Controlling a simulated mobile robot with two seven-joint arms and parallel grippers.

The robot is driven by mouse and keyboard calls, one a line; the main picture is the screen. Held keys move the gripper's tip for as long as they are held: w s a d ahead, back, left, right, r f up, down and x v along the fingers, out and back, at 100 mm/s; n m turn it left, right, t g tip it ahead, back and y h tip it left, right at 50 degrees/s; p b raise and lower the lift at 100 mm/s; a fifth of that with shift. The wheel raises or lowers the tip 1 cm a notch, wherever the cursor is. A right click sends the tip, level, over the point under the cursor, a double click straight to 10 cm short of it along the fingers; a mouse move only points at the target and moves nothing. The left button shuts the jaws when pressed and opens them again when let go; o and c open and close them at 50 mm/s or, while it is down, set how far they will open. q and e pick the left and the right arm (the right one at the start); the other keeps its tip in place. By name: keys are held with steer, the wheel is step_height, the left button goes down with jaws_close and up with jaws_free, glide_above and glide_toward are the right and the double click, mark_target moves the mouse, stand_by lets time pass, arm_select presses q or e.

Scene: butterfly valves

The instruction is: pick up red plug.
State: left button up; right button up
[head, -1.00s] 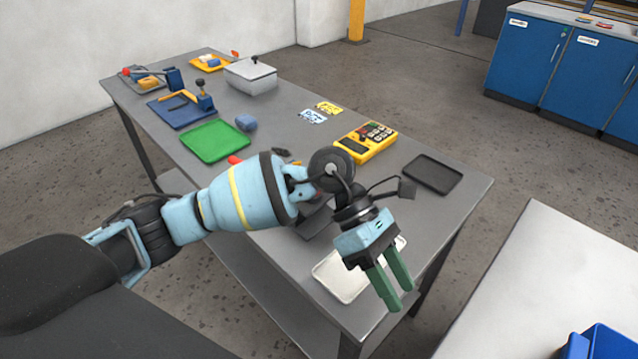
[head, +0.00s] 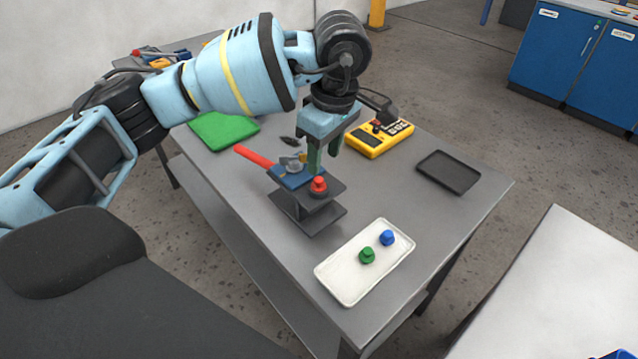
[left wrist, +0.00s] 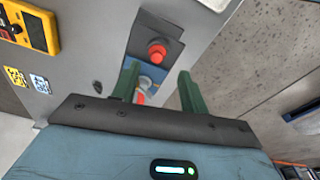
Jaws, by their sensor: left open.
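The red plug (head: 318,185) stands upright on a dark grey stand (head: 318,222) on the table, beside a blue valve body (head: 292,176) with a red lever handle (head: 254,156). My left gripper (head: 321,163) is open, pointing down, just behind and above the plug. In the left wrist view the red plug (left wrist: 157,52) shows beyond the green fingers (left wrist: 156,80), in line with the gap between them, with nothing gripped. A green plug (head: 367,256) and a blue plug (head: 387,238) sit on a white tray (head: 340,285). My right gripper is out of view.
A yellow meter (head: 378,138) and a black tray (head: 448,172) lie right of the stand. A green tray (head: 222,131) is at the back left. Bare tabletop lies between the stand and the black tray.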

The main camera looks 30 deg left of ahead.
mark_target(319, 179)
arm_select(q)
steer(key=shift+w+a+f, duration=0.1)
steer(key=shift+a+f, duration=0.15)
steer(key=shift+f, duration=0.85)
steer(key=shift+w+a+f, duration=0.1)
steer(key=shift+a+f, duration=0.1)
steer(key=shift+f, duration=0.85)
steer(key=shift+w+a+f, duration=0.1)
steer(key=shift+a+f, duration=0.15)
steer(key=shift+f, duration=0.85)
steer(key=shift+c, duration=0.4)
jaws_close()
